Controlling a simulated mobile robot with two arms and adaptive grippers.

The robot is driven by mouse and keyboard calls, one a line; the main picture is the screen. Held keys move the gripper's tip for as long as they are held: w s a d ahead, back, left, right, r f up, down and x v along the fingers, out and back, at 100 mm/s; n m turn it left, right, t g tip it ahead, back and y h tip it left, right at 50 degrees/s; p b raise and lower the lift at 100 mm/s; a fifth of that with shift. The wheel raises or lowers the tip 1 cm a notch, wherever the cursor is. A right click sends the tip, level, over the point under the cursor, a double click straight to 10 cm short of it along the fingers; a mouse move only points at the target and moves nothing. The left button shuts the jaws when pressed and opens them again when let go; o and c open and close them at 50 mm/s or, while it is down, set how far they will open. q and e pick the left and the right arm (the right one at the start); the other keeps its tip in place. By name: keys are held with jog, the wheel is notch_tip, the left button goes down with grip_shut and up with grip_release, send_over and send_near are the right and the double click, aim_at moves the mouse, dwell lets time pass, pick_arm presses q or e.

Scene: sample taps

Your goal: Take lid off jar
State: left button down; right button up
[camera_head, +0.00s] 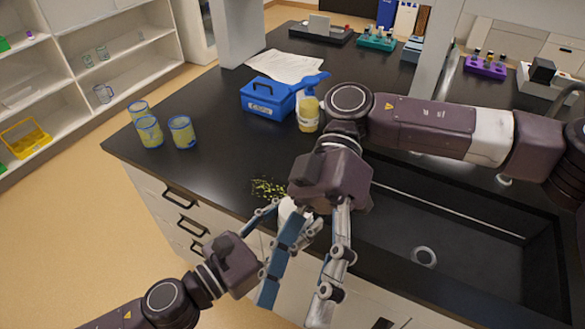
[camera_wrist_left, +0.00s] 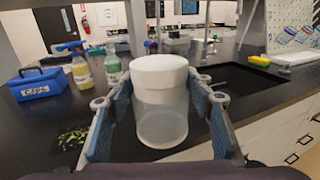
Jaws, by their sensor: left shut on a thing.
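The jar (camera_wrist_left: 162,118) is clear and upright in the left wrist view, with a wide white lid (camera_wrist_left: 160,72) seated on top. My left gripper (camera_head: 290,222) is shut on the jar, with blue-padded fingers on both sides of it. In the head view only a small white part of the jar (camera_head: 288,209) shows; the grippers hide the rest. My right gripper (camera_head: 292,306) reaches over the jar from the right with its fingers spread and pointing down towards the camera. Whether it touches the lid cannot be told.
A blue caps box (camera_head: 268,97) and bottles (camera_head: 308,113) stand behind on the black bench (camera_head: 225,150). Several yellowish beakers (camera_head: 181,132) stand at the left. Yellow-green bits (camera_head: 268,188) lie near the front edge. A dark sink (camera_head: 455,245) is at the right.

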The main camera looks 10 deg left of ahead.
notch_tip(320, 180, up, 11)
jog(key=s+n+g, duration=0.2)
jog(key=n+g, duration=0.1)
jog(key=m+t+h, duration=0.3)
jog(key=m+t, duration=0.2)
jog(key=t, duration=1.2)
send_over(292, 207)
notch_tip(292, 207, down, 12)
jog(key=shift+r, duration=0.1)
notch_tip(292, 207, down, 8)
jog(key=shift+r, duration=0.1)
